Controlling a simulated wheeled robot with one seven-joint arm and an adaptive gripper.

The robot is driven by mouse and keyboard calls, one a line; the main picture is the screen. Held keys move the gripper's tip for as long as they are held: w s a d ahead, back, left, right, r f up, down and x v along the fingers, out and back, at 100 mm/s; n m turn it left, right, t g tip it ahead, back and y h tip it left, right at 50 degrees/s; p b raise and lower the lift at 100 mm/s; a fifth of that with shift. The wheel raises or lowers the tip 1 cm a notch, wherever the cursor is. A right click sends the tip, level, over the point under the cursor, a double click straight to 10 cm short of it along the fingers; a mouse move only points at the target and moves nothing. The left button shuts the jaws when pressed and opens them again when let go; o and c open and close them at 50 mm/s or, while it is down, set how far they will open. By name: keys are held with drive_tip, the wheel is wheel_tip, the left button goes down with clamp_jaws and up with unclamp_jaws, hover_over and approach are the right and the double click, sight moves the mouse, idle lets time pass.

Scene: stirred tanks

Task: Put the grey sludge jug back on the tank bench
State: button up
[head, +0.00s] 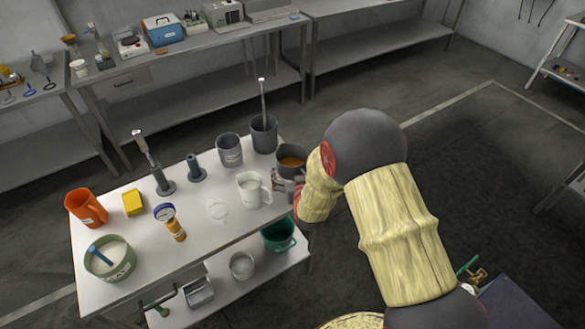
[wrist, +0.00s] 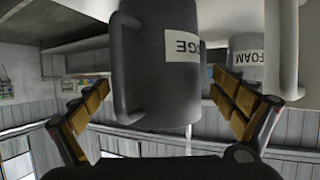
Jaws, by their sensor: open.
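The grey sludge jug (wrist: 155,75) fills the middle of the wrist view, which looks upside down. Its white label ends in "GE" and its handle is on the left of that view. In the head view the jug (head: 291,161), with orange-brown contents, is at the right end of the white tank bench (head: 215,243). My gripper (wrist: 160,88) is open, with one finger on each side of the jug. In the head view my gripper (head: 283,184) is partly hidden by my arm. The jug's base is hidden, so I cannot tell whether it rests on the bench.
A grey jug labelled FOAM (head: 229,150), a white jug (head: 251,190) and a grey pot with a rod (head: 264,135) stand near it. An orange jug (head: 85,208) and green bowl (head: 109,259) are at the left. A green bucket (head: 279,236) is on the lower shelf.

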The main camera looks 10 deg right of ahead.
drive_tip(key=d+v, duration=0.1)
drive_tip(key=v, duration=0.7)
drive_tip(key=s+a+r+g+y, duration=0.1)
drive_tip(key=s+r+g, duration=0.15)
drive_tip(key=r, duration=0.55)
drive_tip(key=s+a+r+g+y, duration=0.1)
drive_tip(key=s+r, duration=0.3)
drive_tip(key=r, duration=0.4)
drive_tip(key=s+d+r+g, duration=0.1)
drive_tip(key=s+r, duration=0.3)
drive_tip(key=s, duration=0.7)
drive_tip(key=s+d+r+g, duration=0.1)
drive_tip(key=s+r+g, duration=0.2)
drive_tip(key=s, duration=0.9)
wheel_tip(320, 180, up, 3)
drive_tip(key=shift+s+d+f+n+h+p, duration=0.2)
drive_tip(key=shift+f+n+h+p, duration=0.05)
drive_tip(key=shift+n+h+p, duration=0.2)
wheel_tip(320, 180, down, 3)
drive_tip(key=b, duration=0.3)
